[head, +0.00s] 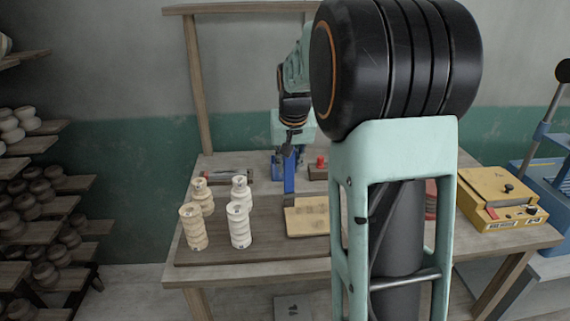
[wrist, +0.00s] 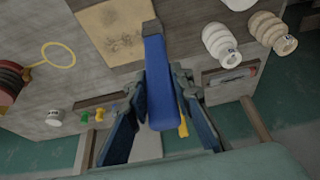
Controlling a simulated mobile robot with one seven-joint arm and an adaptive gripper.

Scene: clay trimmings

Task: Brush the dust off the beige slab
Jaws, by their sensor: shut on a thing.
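The beige slab (head: 305,218) lies flat on the table, its right part hidden behind my arm in the head view. In the wrist view the slab (wrist: 112,32) shows dark specks and smudges of dust. My gripper (wrist: 160,78) is shut on a blue brush (wrist: 160,100), with one finger on each side of it. The brush (head: 289,181) also shows in the head view, hanging below my gripper (head: 290,155) at the slab's back left edge. Its far end overlaps the slab's edge in the wrist view; I cannot tell whether it touches.
Several stacked pale clay pieces (head: 240,227) stand left of the slab. A wooden tool holder (wrist: 230,82) lies behind them. A yellow box (head: 501,200) sits at the table's right. A yellow loop (wrist: 58,55) and a small white cup (wrist: 54,117) stand on the slab's other side.

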